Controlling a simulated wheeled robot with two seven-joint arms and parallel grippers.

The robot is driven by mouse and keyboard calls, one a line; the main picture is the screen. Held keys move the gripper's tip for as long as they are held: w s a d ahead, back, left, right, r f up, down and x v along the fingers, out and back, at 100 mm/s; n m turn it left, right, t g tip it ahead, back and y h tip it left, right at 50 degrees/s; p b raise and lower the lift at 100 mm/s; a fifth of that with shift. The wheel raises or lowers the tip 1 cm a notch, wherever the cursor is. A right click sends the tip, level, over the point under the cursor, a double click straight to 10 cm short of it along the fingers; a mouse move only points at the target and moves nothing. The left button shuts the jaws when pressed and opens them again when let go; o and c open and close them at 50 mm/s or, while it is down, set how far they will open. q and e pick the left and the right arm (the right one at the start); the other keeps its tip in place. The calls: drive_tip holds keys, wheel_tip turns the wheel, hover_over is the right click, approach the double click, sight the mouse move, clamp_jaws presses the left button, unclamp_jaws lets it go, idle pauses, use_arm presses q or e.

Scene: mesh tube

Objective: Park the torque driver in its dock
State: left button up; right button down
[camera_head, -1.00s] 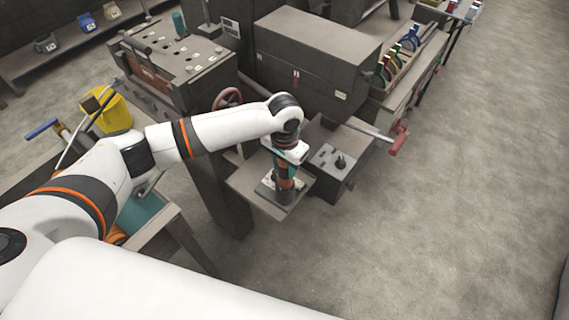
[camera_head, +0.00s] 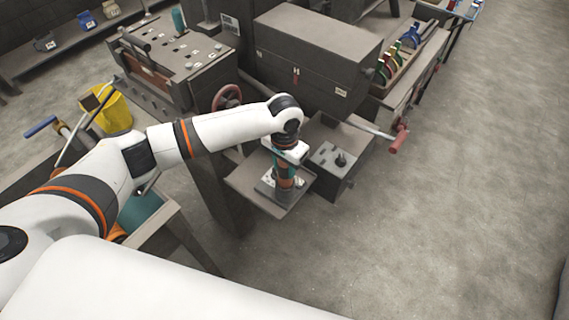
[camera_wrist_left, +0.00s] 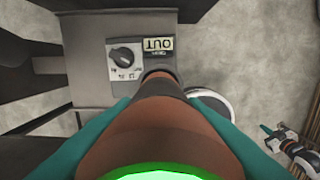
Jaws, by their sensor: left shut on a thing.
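The torque driver (camera_head: 285,178), orange and teal, stands roughly upright over a small shelf in the head view. My left gripper (camera_head: 287,154) is shut around its upper body. In the left wrist view, teal fingers lie on both sides of the brown-orange driver body (camera_wrist_left: 155,115), and a bright green ring shows at its near end. The dock plate (camera_wrist_left: 124,64), with a black dial and an "OUT" label seen upside down, lies beyond the driver's tip. The tip's exact seating is hidden. What looks like my right gripper (camera_wrist_left: 280,140) is small at the right edge.
A grey box with a black knob (camera_head: 340,160) is right of the shelf (camera_head: 242,182). A yellow bucket (camera_head: 115,112) is left. Open floor lies right.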

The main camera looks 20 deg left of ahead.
use_arm(q)
drive_tip(key=shift+f, duration=0.6)
idle(0.5)
drive_tip(key=o, duration=1.1)
drive_tip(key=shift+o, duration=0.3)
drive_tip(key=shift+b, duration=0.3)
